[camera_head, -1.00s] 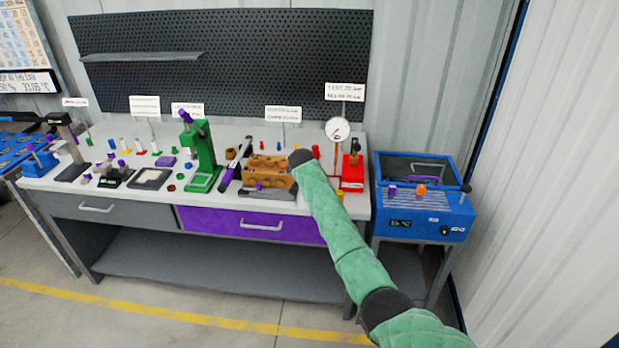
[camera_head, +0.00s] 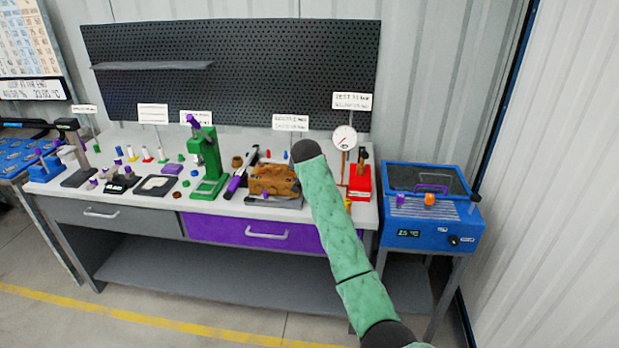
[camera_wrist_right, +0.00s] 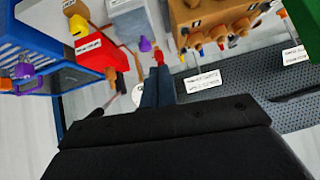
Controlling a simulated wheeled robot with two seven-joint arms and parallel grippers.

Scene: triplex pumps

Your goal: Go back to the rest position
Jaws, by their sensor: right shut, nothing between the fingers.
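My right arm, in a green sleeve, reaches in from the lower right in the head view and ends at a dark joint in front of the bench. Its gripper is hidden there behind the arm. In the right wrist view my right gripper (camera_wrist_right: 157,85) shows narrow dark blue fingers, shut and empty, beyond its black body. The fingers point toward the bench, near a red stand (camera_wrist_right: 88,62) and a brown pump block (camera_wrist_right: 205,15). I cannot tell their exact distance from these. My left gripper is not in view.
A blue machine (camera_head: 432,215) stands at the right. The floor in front is clear.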

